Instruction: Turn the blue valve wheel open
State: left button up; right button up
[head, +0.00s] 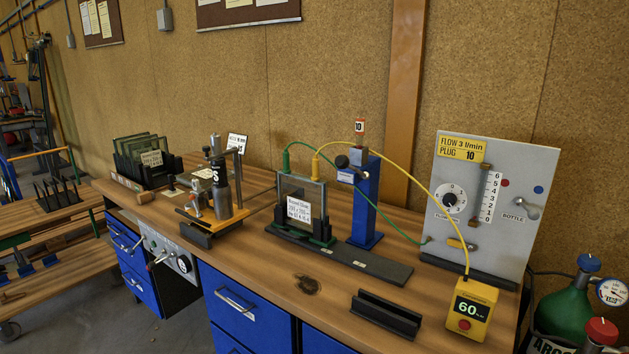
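A blue valve wheel (588,262) sits on top of a green gas bottle (567,312) at the lower right, beyond the bench's right end. A round pressure gauge (612,292) stands just right of the wheel. A red-topped part (601,330) is in front of the bottle, cut by the picture's lower edge. The lower part of the bottle is cut off, and its label is only partly readable. Neither of my grippers is in the head view, and nothing touches the blue wheel.
A wooden bench (270,250) fills the middle. At its right end stand a grey flow panel (500,205) with a dial and lever, and a yellow meter (472,308) reading 60.

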aim_at(588, 261)
jog(key=i+j, duration=0.25)
jog(key=i+j+z, duration=0.1)
jog(key=z, duration=1.65)
jog(key=l+z, duration=0.15)
jog(key=l, duration=0.15)
jog(key=k, duration=0.05)
